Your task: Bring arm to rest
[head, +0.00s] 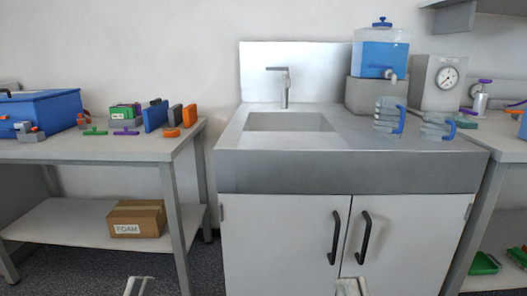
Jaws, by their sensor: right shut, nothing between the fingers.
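My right gripper (350,287) shows at the bottom edge, in front of the sink cabinet's doors. Its fingers are together with nothing between them. Only its tip is in the picture. A small pale part of my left gripper (138,287) shows at the bottom edge further left, over the dark floor. Its jaw state is unclear because most of it is cut off. Neither gripper touches anything that I can see.
A sink cabinet (300,172) with black handles stands ahead. A blue-filled tank (380,57) and two clear jugs (388,115) stand on it. The left bench (110,150) holds a blue box (45,112) and several parts; a foam carton (137,217) sits below.

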